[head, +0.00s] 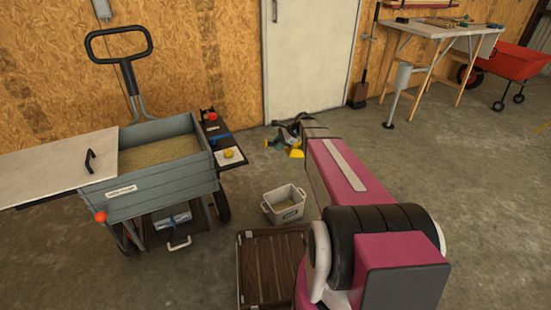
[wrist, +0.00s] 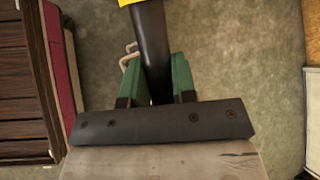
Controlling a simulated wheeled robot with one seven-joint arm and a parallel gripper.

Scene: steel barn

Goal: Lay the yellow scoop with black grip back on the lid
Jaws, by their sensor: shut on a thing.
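The yellow scoop (head: 297,153) hangs at the end of my arm in the head view, above the floor near the white door. In the wrist view its black grip (wrist: 153,45) lies between the green fingers of my gripper (wrist: 158,82), and only a bit of yellow shows at the top edge. My gripper is shut on that grip; in the head view my gripper (head: 286,137) is small and partly hidden by my arm. The pale lid (head: 50,165), with a black handle, lies over the left part of the grey cart, well left of the scoop. The lid's visible top is otherwise bare.
The grey cart (head: 165,190) holds grain in its open right part. A dark side shelf (head: 222,140) carries small items. A pale bucket (head: 284,206) and a brown slatted crate (head: 262,275) stand on the floor. A workbench (head: 430,30) and red wagon (head: 512,62) are at back right.

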